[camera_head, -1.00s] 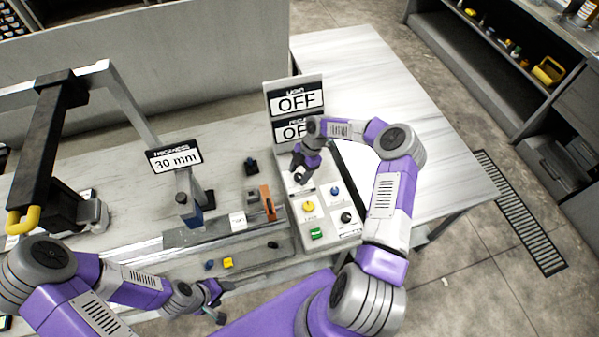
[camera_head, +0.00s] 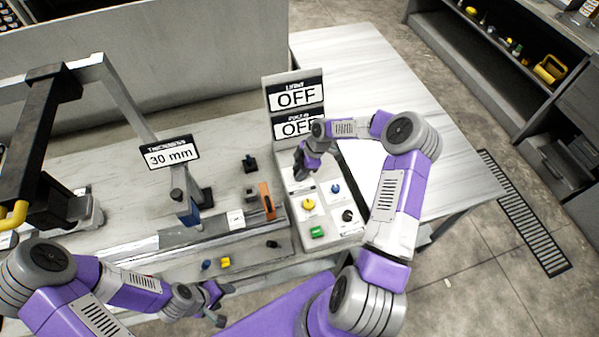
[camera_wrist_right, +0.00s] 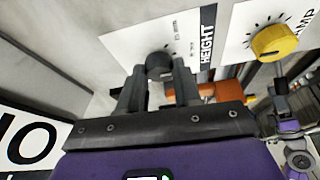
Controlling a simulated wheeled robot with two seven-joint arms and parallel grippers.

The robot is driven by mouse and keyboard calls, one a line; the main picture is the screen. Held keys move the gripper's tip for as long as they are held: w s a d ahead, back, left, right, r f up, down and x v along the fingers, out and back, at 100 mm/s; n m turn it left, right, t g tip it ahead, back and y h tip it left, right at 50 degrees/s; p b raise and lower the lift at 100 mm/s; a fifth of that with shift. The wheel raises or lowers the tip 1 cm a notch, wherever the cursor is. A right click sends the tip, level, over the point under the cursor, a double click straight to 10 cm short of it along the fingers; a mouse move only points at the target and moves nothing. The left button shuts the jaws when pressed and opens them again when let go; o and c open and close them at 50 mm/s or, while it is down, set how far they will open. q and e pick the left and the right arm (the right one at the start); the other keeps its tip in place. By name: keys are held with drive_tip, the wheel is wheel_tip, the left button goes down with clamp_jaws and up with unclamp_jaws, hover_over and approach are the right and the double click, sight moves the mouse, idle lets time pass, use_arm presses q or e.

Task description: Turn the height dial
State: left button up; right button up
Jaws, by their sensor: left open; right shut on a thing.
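The height dial (camera_wrist_right: 158,64) is a dark round knob on a white plate marked HEIGHT in the right wrist view. My right gripper (camera_wrist_right: 160,82) has its two fingers on either side of the dial and is shut on it. In the head view my right gripper (camera_head: 302,174) is at the top left of the control panel (camera_head: 330,229), and its wrist hides the dial. My left gripper (camera_head: 222,302) is open and empty near the front edge of the bench, apart from the panel.
A yellow knob (camera_head: 309,204), a blue knob (camera_head: 335,188), a black knob (camera_head: 347,215) and a green button (camera_head: 317,232) sit on the panel. Signs reading OFF (camera_head: 296,97) stand behind it. A 30 mm display (camera_head: 169,153) stands left. The right tabletop (camera_head: 440,150) is mostly clear.

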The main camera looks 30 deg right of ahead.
drive_tip(key=o, duration=1.1)
drive_tip(key=shift+c, duration=0.2)
drive_tip(key=w+v, duration=0.1)
drive_tip(key=v, duration=0.6)
drive_tip(key=shift+s+r, duration=0.3)
drive_tip(key=shift+s, duration=0.25)
drive_tip(key=shift+d, duration=0.1)
